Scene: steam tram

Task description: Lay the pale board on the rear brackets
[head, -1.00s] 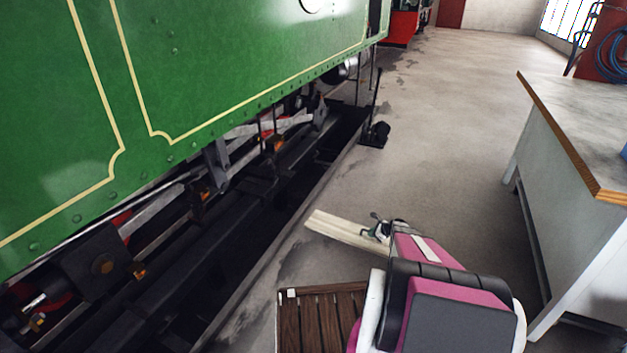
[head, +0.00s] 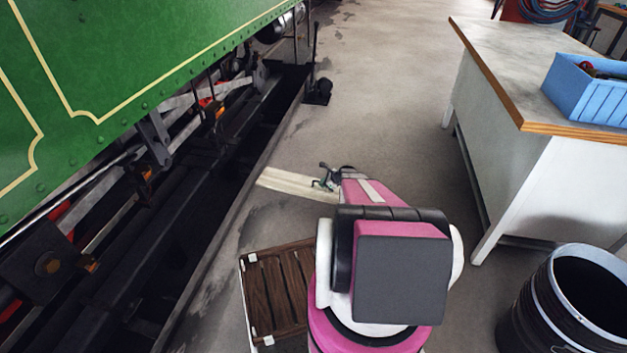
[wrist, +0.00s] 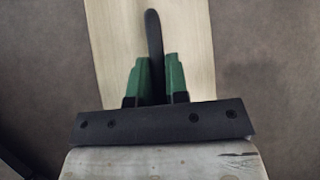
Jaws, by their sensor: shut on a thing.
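The pale board (head: 284,182) is held out level or nearly so over the floor, left of my gripper (head: 329,179) in the head view. In the wrist view the board (wrist: 195,35) runs away from my gripper (wrist: 158,75). The two green fingers are close together on a dark upright bar (wrist: 154,40) that stands out against the board's face. How the bar joins the board is hidden by the fingers. I cannot make out the rear brackets in either view.
The green steam tram (head: 130,50) and a dark floor channel (head: 190,230) lie left. A workbench (head: 500,70) with a blue crate (head: 585,92) and a black bin (head: 560,310) stand right.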

